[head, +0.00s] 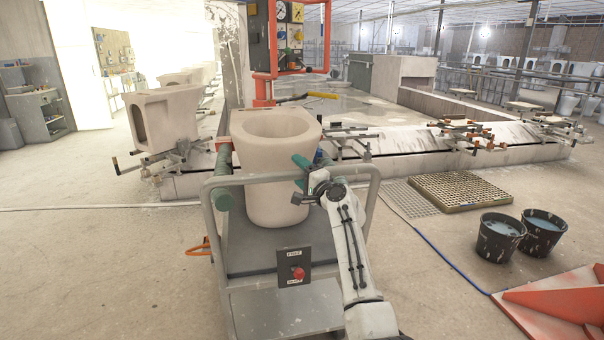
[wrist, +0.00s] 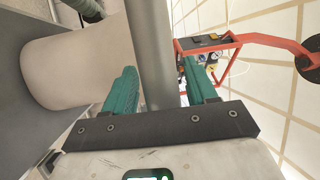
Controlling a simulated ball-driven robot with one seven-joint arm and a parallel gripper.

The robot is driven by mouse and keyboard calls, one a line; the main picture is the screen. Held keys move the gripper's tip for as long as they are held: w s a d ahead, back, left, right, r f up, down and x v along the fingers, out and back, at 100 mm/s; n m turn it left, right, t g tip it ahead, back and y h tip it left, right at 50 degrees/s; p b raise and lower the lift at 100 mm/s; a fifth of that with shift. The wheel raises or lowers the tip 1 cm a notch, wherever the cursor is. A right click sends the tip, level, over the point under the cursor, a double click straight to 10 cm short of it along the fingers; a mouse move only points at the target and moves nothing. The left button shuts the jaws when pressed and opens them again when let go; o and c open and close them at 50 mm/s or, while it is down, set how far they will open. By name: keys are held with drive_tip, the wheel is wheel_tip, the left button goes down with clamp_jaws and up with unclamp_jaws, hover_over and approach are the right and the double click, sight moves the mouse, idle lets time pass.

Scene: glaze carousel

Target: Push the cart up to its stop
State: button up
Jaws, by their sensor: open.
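The cart (head: 280,310) is a grey tubular frame with a flat deck, and it stands in front of the carousel edge. A pale unglazed toilet bowl (head: 275,190) stands upright on it. My gripper (head: 310,172) is at the right part of the cart's top handle bar. In the wrist view the open teal fingers of my gripper (wrist: 160,88) lie either side of the grey bar (wrist: 150,45); I cannot tell whether they touch it. The bowl also shows at the left of the wrist view (wrist: 75,70). I cannot make out the stop; the bowl hides the cart's far end.
A black box with a red button (head: 297,273) is on the cart's near side. The carousel (head: 400,160) with clamp arms runs behind. A red-framed panel (head: 290,30) rises beyond the bowl. Two buckets (head: 500,238), a floor grate (head: 462,190) and a red ramp-like piece (head: 560,305) lie right.

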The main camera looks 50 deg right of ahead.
drive_tip(key=v, duration=1)
drive_tip(key=shift+s+p, duration=0.35)
drive_tip(key=shift+p, duration=0.1)
drive_tip(key=shift+a+f, duration=0.1)
drive_tip(key=shift+f, duration=0.05)
drive_tip(key=s+a+f+n+g+y+p, duration=0.35)
drive_tip(key=s+a+f+n, duration=0.2)
drive_tip(key=a+f, duration=0.35)
drive_tip(key=s+a+f+n+g+y+p, duration=0.2)
drive_tip(key=s+a+f+n+g, duration=0.35)
drive_tip(key=a, duration=0.55)
drive_tip(key=s+a+f+n+g+p, duration=0.1)
drive_tip(key=s+a+n+g, duration=0.1)
drive_tip(key=s, duration=0.7)
drive_tip(key=s+a+f+n+g+h+p, duration=0.1)
drive_tip(key=s+a+n+g+p, duration=0.1)
drive_tip(key=s, duration=0.6)
drive_tip(key=s+a+f+n+g+h+p, duration=0.1)
drive_tip(key=s+a+n+g, duration=0.3)
drive_tip(key=s, duration=0.5)
drive_tip(key=shift+s+a+f+g+p, duration=0.3)
drive_tip(key=shift+s+a+g+p, duration=0.05)
drive_tip(key=shift+g+p, duration=0.45)
